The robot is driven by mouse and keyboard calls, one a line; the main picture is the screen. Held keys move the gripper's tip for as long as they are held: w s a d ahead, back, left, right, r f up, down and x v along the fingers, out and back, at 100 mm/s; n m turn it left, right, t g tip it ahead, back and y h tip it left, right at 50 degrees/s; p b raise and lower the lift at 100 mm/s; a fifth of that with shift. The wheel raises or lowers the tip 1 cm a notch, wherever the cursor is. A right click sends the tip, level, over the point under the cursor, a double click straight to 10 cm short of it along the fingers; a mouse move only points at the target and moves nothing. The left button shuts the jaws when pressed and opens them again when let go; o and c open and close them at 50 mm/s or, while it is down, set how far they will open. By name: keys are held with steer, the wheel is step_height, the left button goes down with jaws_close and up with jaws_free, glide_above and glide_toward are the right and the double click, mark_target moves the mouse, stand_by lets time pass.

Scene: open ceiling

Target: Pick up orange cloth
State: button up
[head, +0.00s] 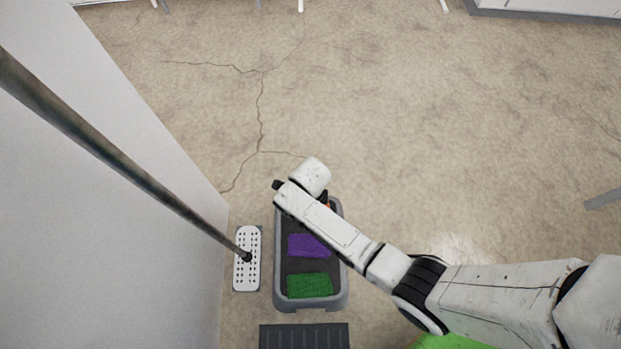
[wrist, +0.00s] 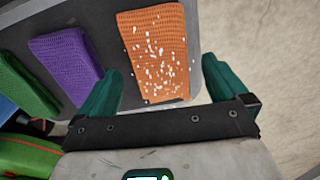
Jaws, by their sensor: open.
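The orange cloth (wrist: 153,50) lies in a grey tray (wrist: 207,30) on the floor, with white specks scattered over it. In the head view my arm covers nearly all of it. My gripper (wrist: 162,90) is open in the wrist view, with its two green fingers spread on either side of the cloth's near end. Nothing is held between them. I cannot tell how far above the cloth the fingertips are.
A purple cloth (head: 309,245) and a green cloth (head: 310,285) lie in the same tray. A white perforated mop head (head: 246,258) stands left of it, by a white wall (head: 120,210). A dark ridged mat (head: 304,337) lies in front. Bare floor extends behind.

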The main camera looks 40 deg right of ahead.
steer(key=shift+f, duration=0.85)
steer(key=shift+r, duration=0.1)
steer(key=c, duration=1.1)
steer(key=shift+r, duration=0.1)
steer(key=shift+c, duration=0.2)
